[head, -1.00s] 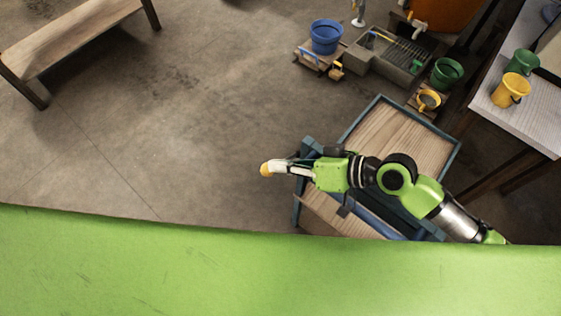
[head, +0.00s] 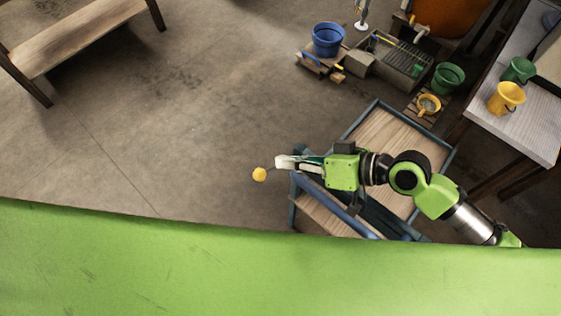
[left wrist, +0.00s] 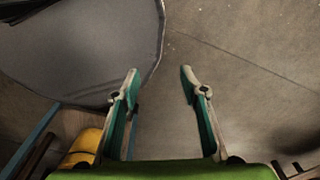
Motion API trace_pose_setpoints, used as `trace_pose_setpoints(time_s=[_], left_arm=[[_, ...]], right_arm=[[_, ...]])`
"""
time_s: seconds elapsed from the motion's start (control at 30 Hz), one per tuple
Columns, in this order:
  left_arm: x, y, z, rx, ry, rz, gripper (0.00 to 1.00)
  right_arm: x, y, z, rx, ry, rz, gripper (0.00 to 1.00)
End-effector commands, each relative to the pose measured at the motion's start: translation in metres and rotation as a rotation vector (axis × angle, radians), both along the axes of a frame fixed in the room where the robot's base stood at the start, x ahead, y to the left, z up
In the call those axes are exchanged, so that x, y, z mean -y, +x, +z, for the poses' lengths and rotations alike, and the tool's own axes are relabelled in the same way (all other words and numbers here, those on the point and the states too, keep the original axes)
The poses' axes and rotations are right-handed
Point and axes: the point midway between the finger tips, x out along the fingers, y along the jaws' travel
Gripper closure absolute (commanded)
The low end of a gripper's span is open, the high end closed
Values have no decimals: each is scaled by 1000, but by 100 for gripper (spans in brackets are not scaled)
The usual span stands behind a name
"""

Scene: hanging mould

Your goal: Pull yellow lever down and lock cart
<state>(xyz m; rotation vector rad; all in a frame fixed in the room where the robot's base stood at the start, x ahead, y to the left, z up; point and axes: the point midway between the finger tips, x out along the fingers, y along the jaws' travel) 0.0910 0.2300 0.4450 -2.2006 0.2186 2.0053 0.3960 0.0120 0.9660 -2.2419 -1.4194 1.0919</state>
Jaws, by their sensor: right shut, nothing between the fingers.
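The yellow lever shows as a round yellow knob (head: 259,174) on a thin dark rod at the left end of the cart. The cart (head: 372,111) has a blue frame and wooden boards, and my right arm covers part of it. My right gripper (head: 278,162) is shut and empty just right of the knob, with a small gap between them. The rod's base is hidden by the gripper and cart frame. My left gripper (left wrist: 158,72) is open and empty above the floor in the left wrist view.
A bench (head: 80,37) stands at the upper left. Blue (head: 328,39) and green (head: 448,78) buckets stand behind the cart. A table (head: 535,125) with a yellow bucket (head: 506,97) is at the right. The floor left of the cart is clear.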

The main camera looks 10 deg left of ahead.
Motion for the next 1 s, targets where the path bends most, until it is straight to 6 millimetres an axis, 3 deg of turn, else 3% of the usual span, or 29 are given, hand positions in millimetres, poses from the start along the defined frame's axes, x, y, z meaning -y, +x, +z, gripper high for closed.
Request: trace_pose_setpoints(time_s=[0.2, 0.4, 1.0], left_arm=[[0, -1, -18, -1, 0, 0, 60], [-10, -2, -26, -4, 11, -3, 60], [-2, -1, -28, -3, 2, 0, 60]], right_arm=[[34, -14, 15, 1, -3, 1, 100], [54, -22, 29, 0, -1, 1, 100], [63, -26, 39, 0, 2, 2, 100]])
